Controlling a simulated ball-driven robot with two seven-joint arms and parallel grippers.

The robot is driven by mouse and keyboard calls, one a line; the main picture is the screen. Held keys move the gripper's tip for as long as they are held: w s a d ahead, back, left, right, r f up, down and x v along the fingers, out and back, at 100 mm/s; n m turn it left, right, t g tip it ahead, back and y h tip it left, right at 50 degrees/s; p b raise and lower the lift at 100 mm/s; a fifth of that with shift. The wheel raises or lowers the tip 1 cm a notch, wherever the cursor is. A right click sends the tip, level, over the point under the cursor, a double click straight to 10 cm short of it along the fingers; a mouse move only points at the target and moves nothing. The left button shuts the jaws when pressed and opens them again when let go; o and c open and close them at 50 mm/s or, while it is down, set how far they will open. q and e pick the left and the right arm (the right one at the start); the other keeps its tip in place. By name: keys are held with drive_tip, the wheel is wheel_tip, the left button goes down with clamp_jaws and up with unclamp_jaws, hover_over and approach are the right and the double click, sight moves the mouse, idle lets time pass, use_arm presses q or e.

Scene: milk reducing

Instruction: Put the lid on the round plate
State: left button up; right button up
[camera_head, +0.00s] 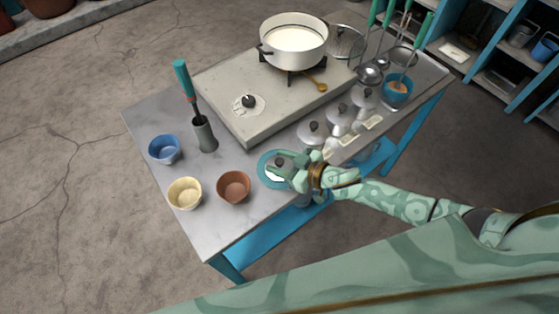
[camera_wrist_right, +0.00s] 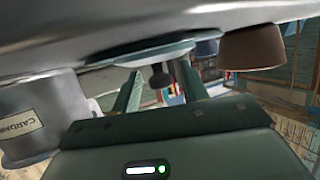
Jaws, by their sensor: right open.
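The round plate (camera_head: 263,177) is blue and lies on the table near its front edge. A pale lid (camera_head: 275,174) with a dark knob appears to rest on it, partly hidden by my right gripper (camera_head: 285,170). In the right wrist view, the picture is upside down, and the plate's pale blue disc (camera_wrist_right: 148,54) shows with the dark knob (camera_wrist_right: 160,77) below it. The open fingers of my right gripper (camera_wrist_right: 160,88) are on either side of the knob, with gaps visible. My left gripper is not in view.
Brown (camera_head: 234,186), yellow (camera_head: 185,193) and blue (camera_head: 164,149) bowls stand left of the plate. Lidded canisters (camera_head: 313,133) stand close behind the gripper; one labelled canister (camera_wrist_right: 45,120) shows in the wrist view. A white pot (camera_head: 294,48) sits on the stove (camera_head: 222,82).

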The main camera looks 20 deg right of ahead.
drive_tip(key=p+v, duration=0.2)
drive_tip(key=v, duration=0.9)
drive_tip(key=shift+s, duration=0.25)
drive_tip(key=shift+d+r, duration=0.1)
